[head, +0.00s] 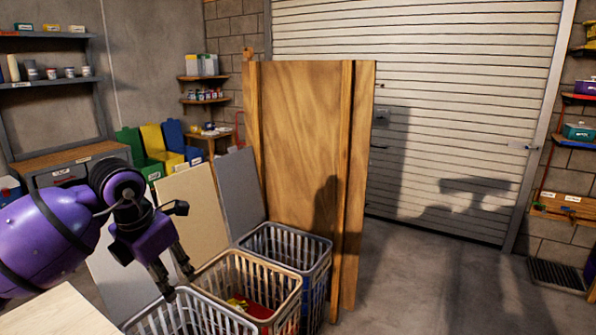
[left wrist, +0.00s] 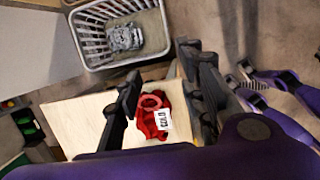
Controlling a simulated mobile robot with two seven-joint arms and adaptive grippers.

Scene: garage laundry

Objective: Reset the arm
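My left arm is purple and comes in from the left in the head view. Its black-fingered left gripper (head: 178,278) points down near the laundry baskets, with its fingers apart and nothing seen between them. The left wrist view also shows the left gripper (left wrist: 163,92) with spread fingers. A red item (left wrist: 150,118) with a white lettered tag shows between the fingers in that view, on a pale surface (left wrist: 75,120); its distance from the fingers is hard to tell. My right gripper does not show in the head view.
A tan-rimmed basket (head: 288,300) holds red and yellow items. A grey basket (head: 300,240) stands behind it, and another basket (head: 205,318) in front. A tall wooden panel (head: 300,140) stands behind the baskets. A pale tabletop (head: 50,315) is at lower left. Floor at right is clear.

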